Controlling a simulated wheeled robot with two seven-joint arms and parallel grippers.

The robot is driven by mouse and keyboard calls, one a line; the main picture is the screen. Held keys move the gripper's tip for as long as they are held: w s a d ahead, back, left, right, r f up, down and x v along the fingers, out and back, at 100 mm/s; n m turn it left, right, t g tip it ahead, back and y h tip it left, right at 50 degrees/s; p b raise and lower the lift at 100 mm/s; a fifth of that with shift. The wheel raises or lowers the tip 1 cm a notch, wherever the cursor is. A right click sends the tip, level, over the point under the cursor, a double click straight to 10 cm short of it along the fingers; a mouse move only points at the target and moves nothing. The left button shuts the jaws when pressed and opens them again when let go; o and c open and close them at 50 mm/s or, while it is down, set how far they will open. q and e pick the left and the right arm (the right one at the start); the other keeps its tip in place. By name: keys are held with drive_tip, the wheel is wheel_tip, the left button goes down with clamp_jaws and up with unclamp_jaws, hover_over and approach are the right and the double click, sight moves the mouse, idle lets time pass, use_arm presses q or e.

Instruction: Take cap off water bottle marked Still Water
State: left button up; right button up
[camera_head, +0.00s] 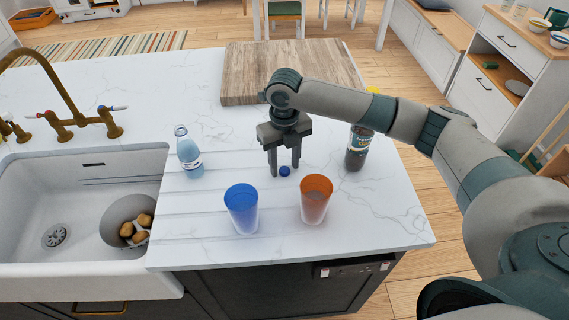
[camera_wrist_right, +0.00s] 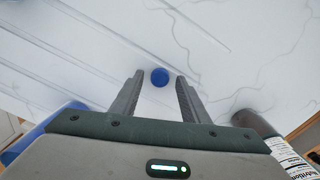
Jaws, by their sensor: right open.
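A clear light-blue water bottle (camera_head: 188,153) stands upright on the counter beside the sink, with no blue cap visible on its neck. Its label is too small to read. A small round blue cap (camera_head: 285,171) lies on the counter; it also shows in the right wrist view (camera_wrist_right: 160,76). My right gripper (camera_head: 284,172) points down over the cap, open, with its fingers on either side of it and apart from it. In the right wrist view, the fingers (camera_wrist_right: 158,88) are empty. My left gripper is not in view.
A blue cup (camera_head: 242,208) and an orange cup (camera_head: 315,199) stand near the front edge. A dark bottle (camera_head: 357,147) stands right of my gripper. A wooden board (camera_head: 245,75) lies behind. The sink (camera_head: 40,200) holds a bowl. Counter between bottle and gripper is clear.

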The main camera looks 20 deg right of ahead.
sight(285, 169)
wheel_tip(285, 169, up, 12)
drive_tip(key=b, duration=0.3)
drive_tip(key=shift+b, duration=0.3)
drive_tip(key=shift+w+f, duration=0.1)
idle(0.4)
